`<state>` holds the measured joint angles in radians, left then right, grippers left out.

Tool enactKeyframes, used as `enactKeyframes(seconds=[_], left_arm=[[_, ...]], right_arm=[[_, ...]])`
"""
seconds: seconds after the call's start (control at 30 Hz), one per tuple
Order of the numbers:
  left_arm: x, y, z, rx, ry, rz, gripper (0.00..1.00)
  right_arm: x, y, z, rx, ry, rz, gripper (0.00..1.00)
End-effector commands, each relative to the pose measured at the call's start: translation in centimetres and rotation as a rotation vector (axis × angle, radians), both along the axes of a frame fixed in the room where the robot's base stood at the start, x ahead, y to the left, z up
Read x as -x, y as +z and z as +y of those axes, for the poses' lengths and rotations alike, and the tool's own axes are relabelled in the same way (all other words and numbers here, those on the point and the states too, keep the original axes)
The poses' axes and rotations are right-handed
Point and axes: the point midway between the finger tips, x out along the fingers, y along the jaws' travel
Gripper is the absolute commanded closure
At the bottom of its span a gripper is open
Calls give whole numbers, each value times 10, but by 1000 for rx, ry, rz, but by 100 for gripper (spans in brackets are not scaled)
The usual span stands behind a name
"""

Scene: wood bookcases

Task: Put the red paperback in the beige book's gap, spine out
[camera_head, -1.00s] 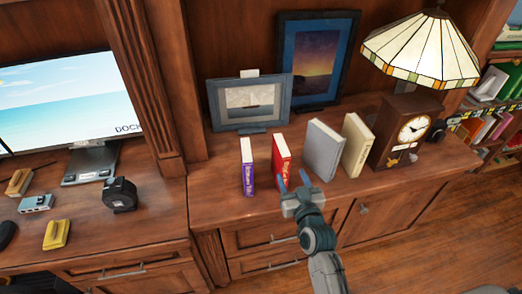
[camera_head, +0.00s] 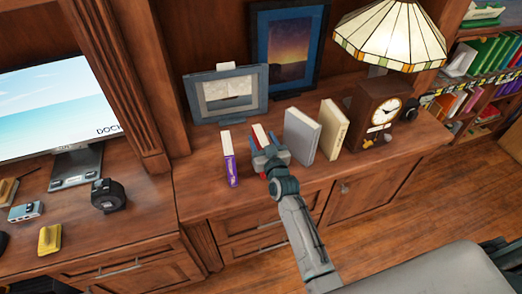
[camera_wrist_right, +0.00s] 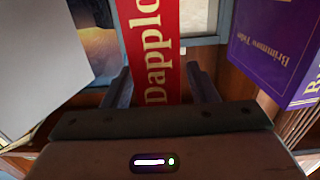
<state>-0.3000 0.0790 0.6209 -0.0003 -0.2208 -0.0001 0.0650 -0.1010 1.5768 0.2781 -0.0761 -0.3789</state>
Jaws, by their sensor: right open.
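The red paperback (camera_head: 259,134) stands upright on the wooden cabinet top, spine toward me. My right gripper (camera_head: 268,158) is at its spine and hides most of it. In the right wrist view the red spine (camera_wrist_right: 156,45) stands between the two open fingers of my right gripper (camera_wrist_right: 161,85), which do not look closed on it. The beige book (camera_head: 333,129) stands upright further right, beside a grey book (camera_head: 301,136). I cannot make out which opening is the beige book's gap. My left gripper is not in view.
A purple book (camera_head: 229,158) stands just left of the red one, also in the right wrist view (camera_wrist_right: 272,50). Picture frames (camera_head: 226,94) stand behind. A clock (camera_head: 380,115) and a lamp (camera_head: 392,35) are at right. A filled bookcase (camera_head: 478,75) is far right.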

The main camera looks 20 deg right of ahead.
Motion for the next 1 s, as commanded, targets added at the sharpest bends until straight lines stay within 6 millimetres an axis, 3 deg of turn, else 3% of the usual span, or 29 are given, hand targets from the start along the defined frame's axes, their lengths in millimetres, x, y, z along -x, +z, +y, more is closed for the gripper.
enactKeyframes(seconds=[0.2, 0.47, 1.0], left_arm=[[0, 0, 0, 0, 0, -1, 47], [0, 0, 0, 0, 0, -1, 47], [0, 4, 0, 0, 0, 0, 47]], right_arm=[[0, -1, 0, 0, 0, 0, 47], [0, -1, 0, -1, 0, 0, 98], [-1, 9, 0, 0, 0, -3, 100]])
